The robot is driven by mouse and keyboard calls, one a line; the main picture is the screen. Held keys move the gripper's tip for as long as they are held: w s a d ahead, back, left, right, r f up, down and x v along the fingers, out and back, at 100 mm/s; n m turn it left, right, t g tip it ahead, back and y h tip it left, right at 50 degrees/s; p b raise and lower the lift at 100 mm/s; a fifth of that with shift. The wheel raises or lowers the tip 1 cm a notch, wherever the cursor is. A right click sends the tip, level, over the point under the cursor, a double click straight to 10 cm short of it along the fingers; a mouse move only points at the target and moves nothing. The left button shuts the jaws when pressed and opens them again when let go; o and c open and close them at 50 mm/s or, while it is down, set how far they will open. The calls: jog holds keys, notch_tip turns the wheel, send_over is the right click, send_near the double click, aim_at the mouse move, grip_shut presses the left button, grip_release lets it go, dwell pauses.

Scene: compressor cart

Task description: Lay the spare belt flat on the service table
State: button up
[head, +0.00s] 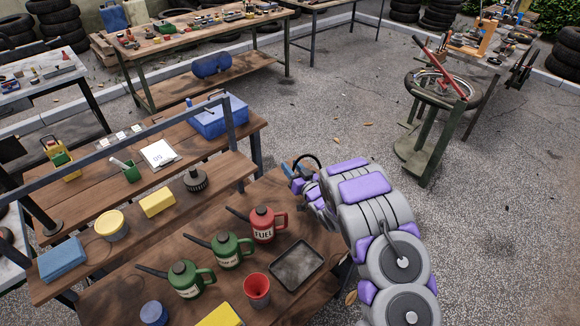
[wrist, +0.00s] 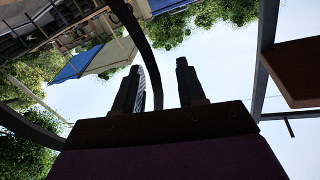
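The spare belt is a thin black loop (head: 309,158). It stands up at my gripper (head: 303,186), above the far right corner of the brown wooden table with the cans (head: 130,294). In the wrist view the belt (wrist: 148,45) curves down from the top and runs in between the two dark fingers of my gripper (wrist: 158,85). A ribbed surface shows beside the left finger. I cannot tell which of the tables is the service table.
A red fuel can (head: 263,225), two green cans (head: 231,250), a red cup (head: 257,290) and a dark tray (head: 296,266) stand near my arm. A blue toolbox (head: 220,118) is on the bench behind. A tire stand (head: 437,110) is at right. Open paving lies between.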

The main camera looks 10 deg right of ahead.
jog(key=shift+d+p+v, duration=0.35)
jog(key=shift+p+v, duration=0.4)
jog(key=shift+v, duration=4.85)
jog(key=d+r+g+h, duration=0.4)
jog(key=d+r+h, duration=0.2)
jog(key=d+h, duration=0.15)
jog(key=s+d+r+m+g+h, duration=0.2)
jog(key=s+d+r+m+g, duration=0.15)
jog(key=s+r, duration=0.45)
jog(key=s+a+r+g, duration=0.2)
jog(key=s+a+g, duration=0.1)
jog(key=s, duration=0.9)
jog(key=s+a+r+g+y, duration=0.1)
jog(key=s+a+r+g, duration=0.2)
jog(key=s, duration=1)
jog(key=s+a+r+n+g+y, duration=0.1)
jog(key=s+a+g, duration=0.4)
jog(key=s, duration=0.8)
jog(key=shift+a+r, duration=0.4)
jog(key=shift+r, duration=0.45)
